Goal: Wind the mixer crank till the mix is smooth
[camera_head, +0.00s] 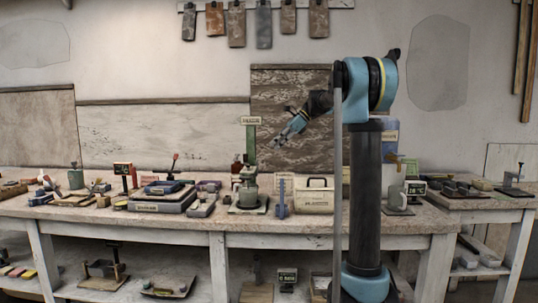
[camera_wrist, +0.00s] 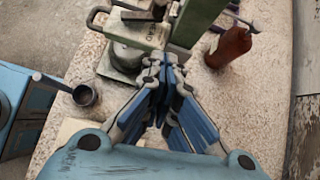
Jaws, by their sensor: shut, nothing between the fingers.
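My gripper (camera_head: 277,143) is shut and empty, held in the air above the bench, to the upper right of a grey-green device with a round body (camera_head: 248,190). This device looks like the mixer, but I cannot be sure. A green post (camera_head: 250,143) with a label rises behind it. In the wrist view my fingertips (camera_wrist: 167,62) are together and overlap the post's lower end in the picture; contact cannot be told. There a round grey body (camera_wrist: 127,56) sits on a pale plate to the left of the fingertips. I cannot clearly make out the crank or the mix.
A red-brown bottle (camera_wrist: 229,48) stands right of the post. A small dark cup (camera_wrist: 83,95) with a handle lies left in the wrist view. A cream box (camera_head: 314,196) and a blue upright piece (camera_head: 282,197) stand close right of the device. The bench (camera_head: 232,223) is crowded.

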